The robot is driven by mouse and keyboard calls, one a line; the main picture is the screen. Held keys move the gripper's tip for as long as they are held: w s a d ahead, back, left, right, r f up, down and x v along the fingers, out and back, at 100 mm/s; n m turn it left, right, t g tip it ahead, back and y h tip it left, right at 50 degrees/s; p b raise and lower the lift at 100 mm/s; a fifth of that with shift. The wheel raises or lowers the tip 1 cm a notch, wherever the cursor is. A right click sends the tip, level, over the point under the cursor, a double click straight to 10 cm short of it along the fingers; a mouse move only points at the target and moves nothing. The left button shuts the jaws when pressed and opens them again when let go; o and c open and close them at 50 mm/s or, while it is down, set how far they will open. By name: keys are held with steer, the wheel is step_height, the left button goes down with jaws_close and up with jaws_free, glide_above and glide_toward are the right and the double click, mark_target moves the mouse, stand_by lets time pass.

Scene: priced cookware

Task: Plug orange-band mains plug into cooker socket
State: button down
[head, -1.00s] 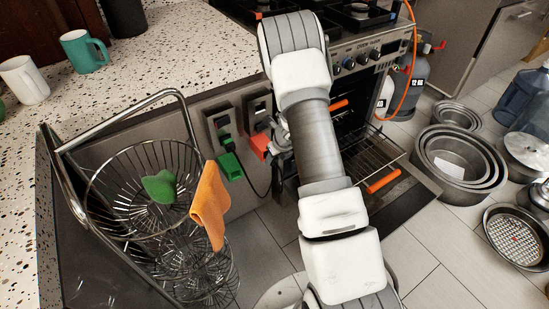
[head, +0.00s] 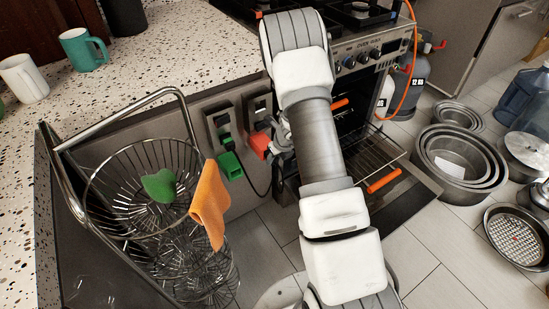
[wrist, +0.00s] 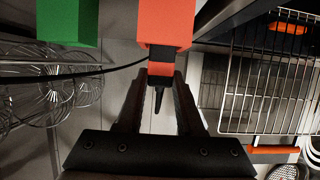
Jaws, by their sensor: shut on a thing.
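The orange-band mains plug, a bright orange block (head: 260,145), is just below the right wall socket (head: 258,108). In the wrist view its orange body (wrist: 165,24) has a black section, a narrower orange band and a dark cable end below. My gripper (wrist: 164,82) is shut on the narrow lower end of the plug. In the head view my gripper (head: 279,138) is partly hidden by my arm. A green block (head: 230,166) hangs below the left socket (head: 220,128), where a green-marked plug sits. The plug's front face and pins are hidden, so I cannot tell whether it touches the socket.
A black cable (wrist: 75,76) runs leftward from near the plug. A wire basket (head: 140,200) with an orange cloth (head: 210,204) stands left. The cooker's open oven with its rack (head: 370,150) is right. Nested pans (head: 462,160) stand on the floor.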

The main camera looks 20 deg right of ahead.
steer(key=shift+s+d+b, duration=0.2)
steer(key=shift+s+b, duration=0.65)
steer(key=shift+s, duration=0.1)
steer(key=shift+s+d+b, duration=0.15)
steer(key=shift+s+b, duration=0.65)
steer(key=shift+s, duration=0.15)
steer(key=shift+s+d+b, duration=0.2)
steer(key=shift+s+b, duration=0.65)
steer(key=shift+s, duration=0.1)
steer(key=shift+r, duration=0.15)
step_height(320, 180, up, 18)
steer(key=g+p, duration=0.1)
steer(key=p, duration=1.6)
steer(key=shift+w, duration=0.25)
steer(key=shift+p, duration=0.45)
steer(key=shift+w+a+p, duration=0.2)
steer(key=shift+w+p, duration=0.55)
steer(key=shift+w, duration=0.2)
steer(key=shift+w+a+p, duration=0.2)
steer(key=shift+w+p, duration=0.5)
steer(key=shift+w, duration=0.25)
steer(key=shift+w+a+p, duration=0.2)
steer(key=shift+w+p, duration=0.55)
steer(key=shift+w, duration=0.2)
